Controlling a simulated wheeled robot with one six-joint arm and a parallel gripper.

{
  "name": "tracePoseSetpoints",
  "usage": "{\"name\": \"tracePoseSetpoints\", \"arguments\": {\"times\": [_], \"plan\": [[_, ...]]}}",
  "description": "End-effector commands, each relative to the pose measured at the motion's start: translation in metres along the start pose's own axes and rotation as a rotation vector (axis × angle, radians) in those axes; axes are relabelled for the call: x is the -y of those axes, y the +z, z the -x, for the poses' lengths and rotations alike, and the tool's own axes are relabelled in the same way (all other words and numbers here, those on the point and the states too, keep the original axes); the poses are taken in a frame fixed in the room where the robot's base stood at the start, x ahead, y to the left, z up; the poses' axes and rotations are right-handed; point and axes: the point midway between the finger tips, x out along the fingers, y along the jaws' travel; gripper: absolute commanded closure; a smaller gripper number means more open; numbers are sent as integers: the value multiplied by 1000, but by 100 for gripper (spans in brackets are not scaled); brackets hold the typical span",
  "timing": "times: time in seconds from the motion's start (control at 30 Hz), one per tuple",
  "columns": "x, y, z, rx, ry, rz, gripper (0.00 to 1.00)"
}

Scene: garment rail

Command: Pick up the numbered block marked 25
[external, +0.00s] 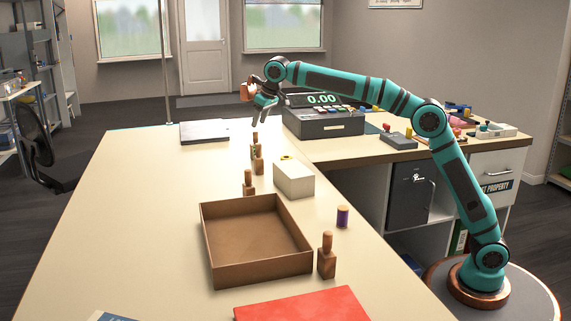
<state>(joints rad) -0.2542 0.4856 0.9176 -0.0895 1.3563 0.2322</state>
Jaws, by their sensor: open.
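Several small wooden blocks with upright handles stand on the counter: a far one (254,141), one just in front of it (258,166), one by the tray's back edge (248,188) and a near one (327,264) right of the tray. No number is readable on any of them, so I cannot tell which is marked 25. My gripper (262,117) is open at the end of the outstretched arm, pointing down above the far end of the row, close over the far block. No object shows between its fingers; whether it touches the block is unclear.
An open brown tray (262,274) stands mid-counter, with a white box (293,181) behind and a purple spool (342,216) at right. A cash register (323,123) stands right of my gripper. A red folder (302,306) lies in front.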

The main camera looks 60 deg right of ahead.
Motion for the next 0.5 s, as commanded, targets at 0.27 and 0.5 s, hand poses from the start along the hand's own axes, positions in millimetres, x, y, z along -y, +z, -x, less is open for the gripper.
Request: {"name": "tracePoseSetpoints", "arguments": {"times": [0.27,0.5], "plan": [[0,0,-18,0,0,0,55],[-1,3,-41,2,1,0,55]]}}
